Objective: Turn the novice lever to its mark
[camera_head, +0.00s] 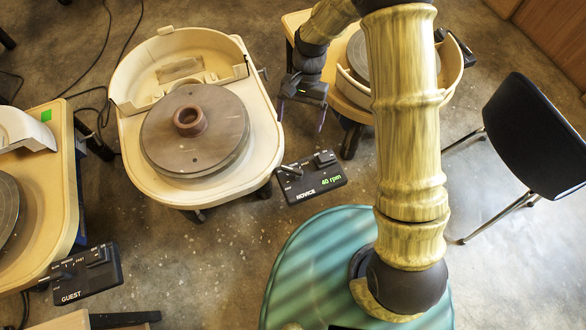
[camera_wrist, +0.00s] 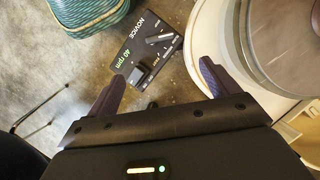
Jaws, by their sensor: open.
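The novice control box (camera_head: 311,178) is a black panel in front of the middle pottery wheel, lettered NOVICE and showing a green "40 rpm". Its small silver lever (camera_head: 291,170) lies on the left part of the box in the head view. In the wrist view the box (camera_wrist: 128,48) is ahead of my fingers and the lever (camera_wrist: 160,38) shows near its right side. The lever's mark is too small to make out surely. My gripper (camera_head: 301,118) is open and empty, above and beyond the box, apart from it. Its two fingers (camera_wrist: 162,75) show widely spread.
The middle wheel (camera_head: 195,130) has a brown disc with a small clay ring. A guest control box (camera_head: 85,273) sits at the lower left by another wheel. A third wheel stands behind my arm. A black chair (camera_head: 525,135) is at right. A teal round seat (camera_head: 310,265) is close below.

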